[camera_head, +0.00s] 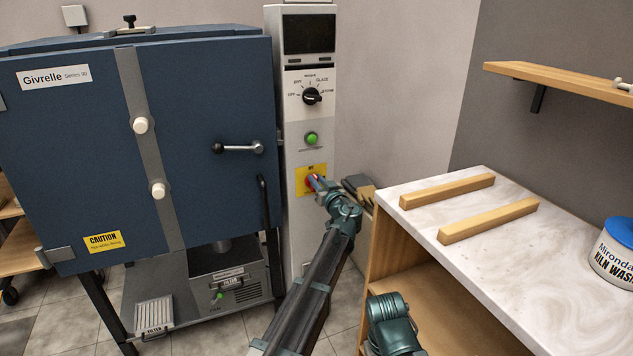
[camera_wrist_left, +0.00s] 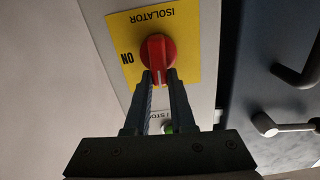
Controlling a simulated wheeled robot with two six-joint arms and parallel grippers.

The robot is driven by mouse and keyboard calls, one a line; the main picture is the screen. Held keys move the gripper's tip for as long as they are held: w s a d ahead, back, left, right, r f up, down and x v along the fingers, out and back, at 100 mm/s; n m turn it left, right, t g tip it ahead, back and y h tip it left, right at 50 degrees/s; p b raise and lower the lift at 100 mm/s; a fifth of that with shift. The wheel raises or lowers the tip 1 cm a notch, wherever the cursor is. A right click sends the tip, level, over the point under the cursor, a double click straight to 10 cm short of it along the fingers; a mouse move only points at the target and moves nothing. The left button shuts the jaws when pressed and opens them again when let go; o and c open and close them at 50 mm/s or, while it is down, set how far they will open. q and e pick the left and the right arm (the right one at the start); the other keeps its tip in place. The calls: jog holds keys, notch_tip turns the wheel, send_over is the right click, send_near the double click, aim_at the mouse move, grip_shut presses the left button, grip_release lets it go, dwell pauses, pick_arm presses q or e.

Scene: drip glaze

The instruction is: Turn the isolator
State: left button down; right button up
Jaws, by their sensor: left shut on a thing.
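The isolator is a red rotary knob (camera_wrist_left: 157,50) on a yellow plate (camera_wrist_left: 185,28) marked ISOLATOR, with an ON label to the knob's left in the left wrist view. In the head view the yellow plate (camera_head: 321,172) sits low on the grey control column. My left gripper (camera_wrist_left: 159,78) is shut on the red knob, one dark finger on each side of its grip. In the head view the left gripper (camera_head: 316,184) covers much of the knob. The right gripper does not show.
The control column (camera_head: 296,235) also carries a black dial (camera_head: 312,96) and a green button (camera_head: 312,139). The blue kiln (camera_head: 85,150) with a door handle (camera_head: 240,148) stands to the left. A marble-topped bench (camera_head: 480,270) with wooden strips (camera_head: 490,220) and a tub (camera_head: 613,255) stands right.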

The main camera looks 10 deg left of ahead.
pick_arm(q)
jog(key=shift+w+d+f+m+b, duration=0.2)
jog(key=shift+d+f+m+b, duration=0.15)
jog(key=shift+m, duration=2.45)
jog(key=shift+w+d+f+m+b, duration=0.2)
jog(key=shift+d+f+m+b, duration=0.15)
jog(key=shift+m, duration=2.45)
jog(key=shift+w+d+f+m+b, duration=0.25)
jog(key=shift+f+m+b, duration=0.2)
jog(key=shift+m, duration=2.35)
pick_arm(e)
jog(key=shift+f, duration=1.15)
pick_arm(q)
jog(key=shift+s, duration=0.1)
jog(key=c, duration=0.8)
grip_release()
jog(key=shift+o, duration=0.2)
